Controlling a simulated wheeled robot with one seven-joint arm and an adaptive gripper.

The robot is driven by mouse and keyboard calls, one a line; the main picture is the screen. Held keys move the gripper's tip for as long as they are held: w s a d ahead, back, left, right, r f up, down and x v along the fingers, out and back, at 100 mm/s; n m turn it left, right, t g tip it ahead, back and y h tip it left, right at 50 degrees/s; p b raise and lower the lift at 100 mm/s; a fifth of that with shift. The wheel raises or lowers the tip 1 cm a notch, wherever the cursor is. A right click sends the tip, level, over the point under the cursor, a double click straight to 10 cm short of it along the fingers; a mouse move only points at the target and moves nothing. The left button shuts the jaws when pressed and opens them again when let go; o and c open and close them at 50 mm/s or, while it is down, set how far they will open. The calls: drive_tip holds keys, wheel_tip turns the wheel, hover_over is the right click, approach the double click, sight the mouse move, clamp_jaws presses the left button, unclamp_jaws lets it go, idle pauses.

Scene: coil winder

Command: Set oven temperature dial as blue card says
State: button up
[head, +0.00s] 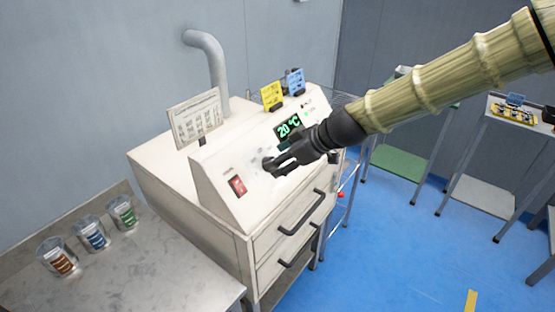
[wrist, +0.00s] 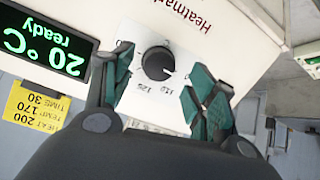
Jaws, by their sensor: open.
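The oven (head: 215,185) is a white cabinet with a sloped front panel. Its round black dial (wrist: 158,63) shows in the wrist view, with printed numbers around it too small to read surely. A pale pointer mark seems to face the lower right. My gripper (head: 276,166) is at the panel; in the wrist view the open gripper (wrist: 161,66) has one finger on each side of the dial, with gaps visible. The head view hides the dial behind my gripper. The blue card (head: 295,81) stands on top of the oven; its text is unreadable here.
A yellow card (head: 271,95) stands beside the blue one. The green display (head: 288,127) reads 20 °C, "ready" in the wrist view. A red switch (head: 237,186) is on the panel. Drawer handles (head: 302,213) stick out below. Several cups with coils stand on the left bench (head: 140,275).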

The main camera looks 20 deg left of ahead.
drive_tip(key=shift+x, duration=1.4)
drive_tip(key=c, duration=1)
drive_tip(key=shift+d, duration=0.3)
drive_tip(key=shift+a, duration=0.2)
